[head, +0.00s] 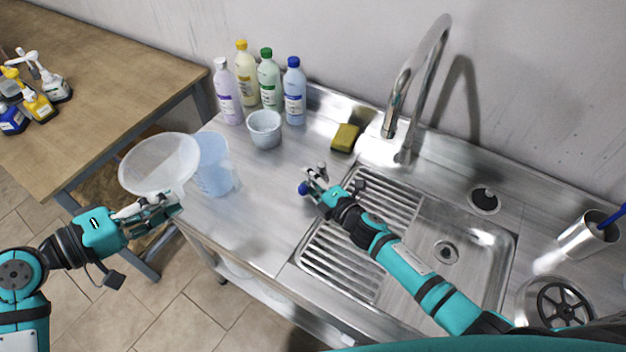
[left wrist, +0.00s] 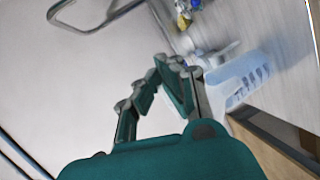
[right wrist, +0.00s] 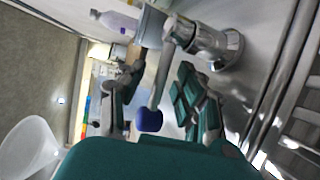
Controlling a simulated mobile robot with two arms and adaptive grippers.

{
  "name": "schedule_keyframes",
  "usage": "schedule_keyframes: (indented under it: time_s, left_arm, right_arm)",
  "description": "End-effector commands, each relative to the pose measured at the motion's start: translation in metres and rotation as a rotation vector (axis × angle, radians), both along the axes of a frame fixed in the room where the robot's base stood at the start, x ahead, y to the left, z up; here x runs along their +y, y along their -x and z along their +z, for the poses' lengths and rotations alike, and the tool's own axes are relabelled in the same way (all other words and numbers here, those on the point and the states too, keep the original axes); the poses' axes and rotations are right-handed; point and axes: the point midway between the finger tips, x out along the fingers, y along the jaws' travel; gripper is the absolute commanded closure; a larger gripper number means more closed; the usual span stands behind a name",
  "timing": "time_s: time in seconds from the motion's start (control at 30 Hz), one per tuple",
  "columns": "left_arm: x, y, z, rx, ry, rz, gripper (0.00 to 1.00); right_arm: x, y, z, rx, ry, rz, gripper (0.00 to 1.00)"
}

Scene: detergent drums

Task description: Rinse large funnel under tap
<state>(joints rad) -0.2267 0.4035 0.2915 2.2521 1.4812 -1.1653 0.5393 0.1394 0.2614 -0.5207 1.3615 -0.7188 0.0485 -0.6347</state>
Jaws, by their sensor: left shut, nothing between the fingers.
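The large funnel (head: 158,162), wide and translucent white, is at the left end of the counter, beside the blue jug; its support is hidden. It also shows in the right wrist view (right wrist: 28,150). My left gripper (head: 165,207) is shut and empty, just in front of the funnel's lower part. The tall chrome spout (head: 440,45) arches at the back of the sink. A metal fitting (right wrist: 215,45) has a lever with a blue knob (right wrist: 150,120), also visible in the head view (head: 303,188). My right gripper (head: 315,182) is open, its fingers either side of the lever.
The blue jug (head: 214,165) and a pale cup (head: 264,129) stand on the counter (head: 255,210). Several bottles (head: 268,78) line the wall. A sponge (head: 345,137) lies behind the ribbed drainboard. My right arm crosses the sink (head: 480,240).

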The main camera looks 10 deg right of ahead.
Motion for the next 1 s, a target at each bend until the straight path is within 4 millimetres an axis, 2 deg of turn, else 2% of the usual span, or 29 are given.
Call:
schedule_keyframes:
  time_s: [0.17,0.5,0.63,0.8,1.0]
  left_arm:
    - [0.000,0.000,0.000,0.000,0.000,0.000,1.00]
    - [0.000,0.000,0.000,0.000,0.000,0.000,1.00]
    - [0.000,0.000,0.000,0.000,0.000,0.000,1.00]
    - [0.000,0.000,0.000,0.000,0.000,0.000,1.00]
    - [0.000,0.000,0.000,0.000,0.000,0.000,1.00]
  right_arm:
    - [-0.007,0.012,0.001,0.002,0.001,0.000,0.66]
    - [-0.039,0.074,0.013,0.003,0.001,0.000,0.66]
    - [-0.048,0.092,0.018,0.003,0.001,0.000,0.66]
    - [-0.055,0.103,0.021,0.001,0.001,-0.001,0.66]
    - [-0.056,0.105,0.022,0.000,0.000,-0.001,0.66]
